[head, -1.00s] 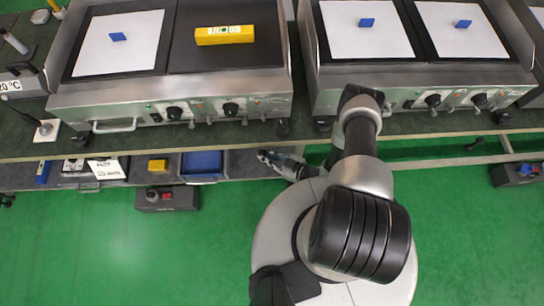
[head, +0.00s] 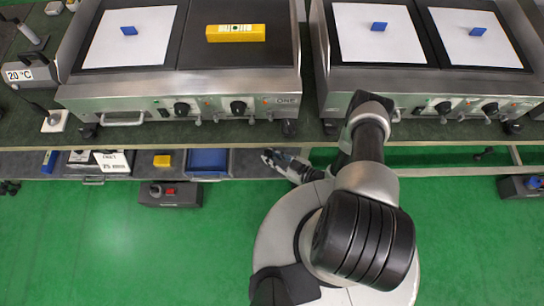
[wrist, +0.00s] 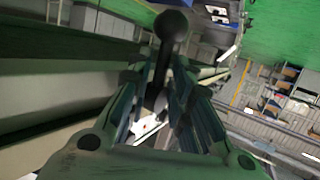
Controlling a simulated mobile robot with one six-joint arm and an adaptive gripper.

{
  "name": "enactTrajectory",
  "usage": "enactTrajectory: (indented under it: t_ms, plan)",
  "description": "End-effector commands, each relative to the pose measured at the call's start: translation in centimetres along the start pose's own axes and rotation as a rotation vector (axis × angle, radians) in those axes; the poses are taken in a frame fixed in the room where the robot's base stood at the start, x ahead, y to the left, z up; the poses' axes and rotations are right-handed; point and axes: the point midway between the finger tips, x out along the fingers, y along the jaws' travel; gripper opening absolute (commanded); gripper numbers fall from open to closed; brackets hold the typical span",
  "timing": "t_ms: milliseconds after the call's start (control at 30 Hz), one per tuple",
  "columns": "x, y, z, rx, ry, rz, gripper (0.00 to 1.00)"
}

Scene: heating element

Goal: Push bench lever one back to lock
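A black lever with a round ball knob (wrist: 172,26) stands in the upper middle of the wrist view. Its thin shaft runs down between the fingers of my gripper (wrist: 168,98). The green-tinted fingers are apart, one on each side of the shaft. I cannot tell whether either finger touches it. In the head view my gripper (head: 279,160) is small, at the bench's front edge beside the lower shelf. The lever cannot be made out there.
The bench (head: 240,133) carries steel hot plates with a yellow level (head: 235,33) and blue blocks on white sheets. A blue bin (head: 207,161) sits on the lower shelf, left of my gripper. A dark box with a red switch (head: 170,194) is on the green floor.

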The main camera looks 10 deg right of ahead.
Motion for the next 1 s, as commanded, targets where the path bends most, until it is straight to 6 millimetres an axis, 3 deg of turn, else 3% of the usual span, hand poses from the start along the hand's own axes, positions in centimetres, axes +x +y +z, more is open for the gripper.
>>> enactTrajectory:
  t_ms: [267, 700, 1000]
  plan:
    - [-1.1, 0.2, 0.1, 0.002, -0.002, 0.005, 0.2]
    - [-8.3, 0.3, 0.0, 0.002, -0.001, 0.008, 0.2]
    - [-11.6, 0.1, 0.0, 0.0, 0.0, 0.003, 0.2]
